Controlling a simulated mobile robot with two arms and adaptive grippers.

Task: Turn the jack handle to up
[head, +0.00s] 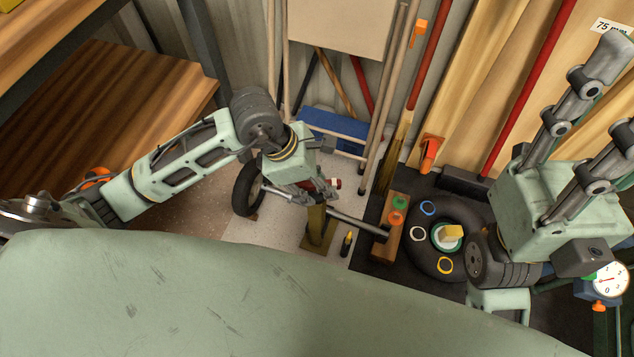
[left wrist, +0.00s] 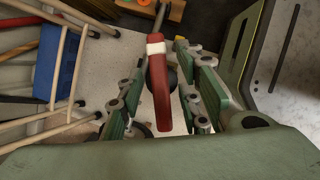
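The jack handle shows in the left wrist view as a red grip (left wrist: 160,95) with a white band and a dark shaft running away toward a wooden block. In the head view a grey bar (head: 358,223) runs right from below my left gripper (head: 318,190), and a bit of red shows beside the fingers. In the left wrist view my left gripper (left wrist: 160,100) has its fingers on both sides of the red grip, with gaps showing between. The grip's near end is low in that view. My right gripper (head: 612,105) is at the right with its fingers apart and empty.
A wooden block (head: 393,240) holds orange and green cones. A tyre (head: 435,215) lies on a dark mat with coloured rings and a yellow block on it. A blue box (head: 335,128) and leaning poles stand behind. A wooden shelf (head: 110,110) is at the left.

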